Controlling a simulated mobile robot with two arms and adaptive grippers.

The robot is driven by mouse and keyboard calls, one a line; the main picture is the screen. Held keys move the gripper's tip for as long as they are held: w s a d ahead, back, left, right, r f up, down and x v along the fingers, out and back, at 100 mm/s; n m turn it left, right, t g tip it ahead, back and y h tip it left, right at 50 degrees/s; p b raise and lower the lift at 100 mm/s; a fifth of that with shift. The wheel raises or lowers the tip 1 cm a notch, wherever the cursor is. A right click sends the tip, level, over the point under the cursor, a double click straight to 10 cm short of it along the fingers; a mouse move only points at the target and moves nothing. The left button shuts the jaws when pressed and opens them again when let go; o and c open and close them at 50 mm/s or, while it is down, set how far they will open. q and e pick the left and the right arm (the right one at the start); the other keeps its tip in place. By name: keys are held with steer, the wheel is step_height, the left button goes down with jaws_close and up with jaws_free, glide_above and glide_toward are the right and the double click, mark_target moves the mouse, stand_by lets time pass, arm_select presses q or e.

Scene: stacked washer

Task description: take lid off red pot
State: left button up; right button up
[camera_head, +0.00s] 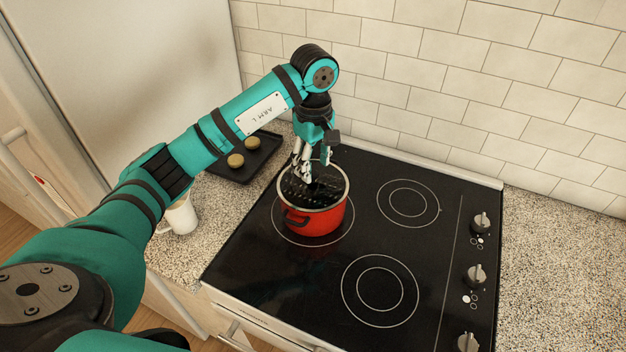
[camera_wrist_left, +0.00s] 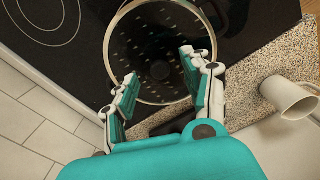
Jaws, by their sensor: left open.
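The red pot (camera_head: 318,221) stands on the back left ring of the cooktop. Its top is a dark round lid (camera_head: 328,194) with light dots, framed by a pale rim. In the left wrist view the lid (camera_wrist_left: 140,50) fills the upper middle, and a dark round knob (camera_wrist_left: 160,70) shows near its centre. My left gripper (camera_head: 305,172) points down over the lid, close above it. In the left wrist view my left gripper (camera_wrist_left: 158,78) is open, with a finger on each side of the knob. Contact cannot be told. My right gripper is not in view.
The black cooktop (camera_head: 300,265) has other empty rings and knobs along its right side. A dark tray (camera_head: 262,160) with round buns lies behind my arm. A white mug (camera_head: 181,217) stands on the counter at left. A tiled wall (camera_head: 440,75) is behind.

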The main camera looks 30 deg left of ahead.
mark_target(313, 173)
arm_select(q)
steer(key=f, duration=0.1)
steer(key=f+p, duration=0.1)
steer(key=f, duration=0.1)
steer(key=shift+w+a+f, duration=0.1)
steer(key=shift+a+f, duration=0.1)
steer(key=shift+f, duration=0.35)
steer(key=c, duration=0.3)
jaws_close()
